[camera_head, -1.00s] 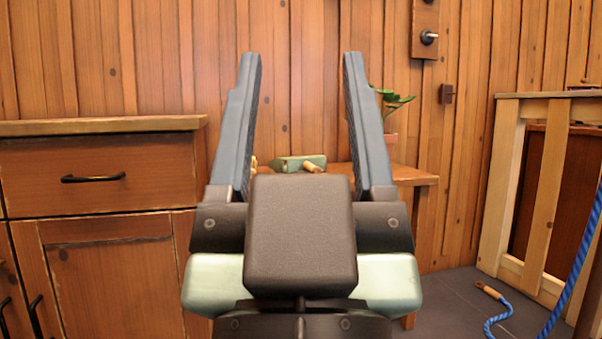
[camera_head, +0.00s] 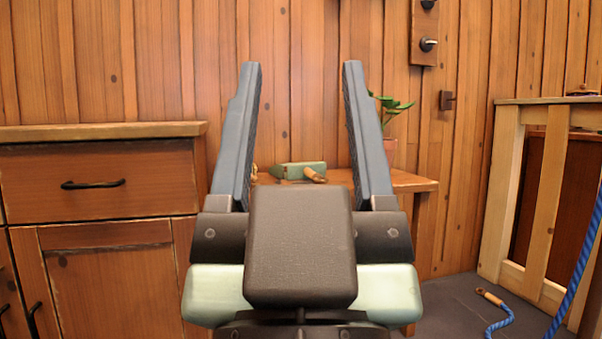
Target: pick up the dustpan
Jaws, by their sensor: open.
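A green dustpan (camera_head: 291,171) with a wooden handle (camera_head: 314,175) lies on a small wooden table (camera_head: 410,181) against the plank wall. My gripper (camera_head: 300,70) is open and empty, with its two dark fingers standing apart and pointing up in the picture. The dustpan shows in the gap between the fingers, farther off than they are. My gripper's body hides most of the tabletop in front of it.
A potted plant (camera_head: 391,150) stands at the table's back right, partly behind the right finger. A wooden cabinet (camera_head: 100,180) with a drawer is at left. At right are a slatted wooden frame (camera_head: 535,200) and a blue rope (camera_head: 577,262) above the dark floor.

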